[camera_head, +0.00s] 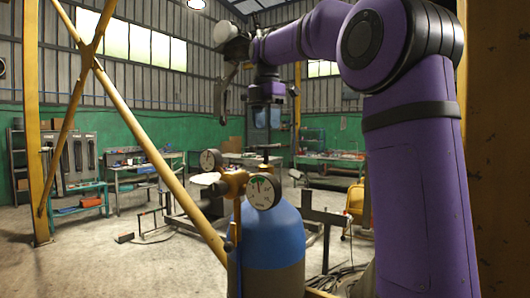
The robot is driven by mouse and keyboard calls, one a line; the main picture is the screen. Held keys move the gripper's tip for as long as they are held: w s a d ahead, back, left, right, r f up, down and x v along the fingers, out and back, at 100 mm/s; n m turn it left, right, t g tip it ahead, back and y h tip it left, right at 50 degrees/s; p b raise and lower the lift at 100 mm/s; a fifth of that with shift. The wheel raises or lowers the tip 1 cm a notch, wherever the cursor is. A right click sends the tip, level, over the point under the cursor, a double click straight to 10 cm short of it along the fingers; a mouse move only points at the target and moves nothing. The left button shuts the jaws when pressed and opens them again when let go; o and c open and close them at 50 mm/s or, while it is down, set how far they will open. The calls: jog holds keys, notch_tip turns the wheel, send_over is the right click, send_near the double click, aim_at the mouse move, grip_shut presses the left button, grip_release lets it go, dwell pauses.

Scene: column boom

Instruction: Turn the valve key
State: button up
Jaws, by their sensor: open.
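A cylinder (269,238) with a blue shoulder stands upright in the front centre. A brass valve body (234,184) with two round gauges sits on top of it. A thin dark T-shaped piece (265,147), which looks like the valve key, rises above the valve; its lower end is hard to make out. My purple arm comes in from the right and bends down at the wrist. My gripper (267,107) points down above the T-shaped piece, open and apparently apart from it. Its fingers are small and dark here, so their exact gap to the key is unclear.
A yellow diagonal brace (150,150) passes left of the cylinder, joining a yellow post (36,130). A grey T-shaped stand (326,218) is close on the right. Workbenches (140,170) line the green wall. Open concrete floor lies to the left.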

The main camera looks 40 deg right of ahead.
aim_at(266, 150)
notch_tip(266, 150, down, 8)
jog(key=shift+f, duration=0.15)
jog(key=shift+c, duration=0.3)
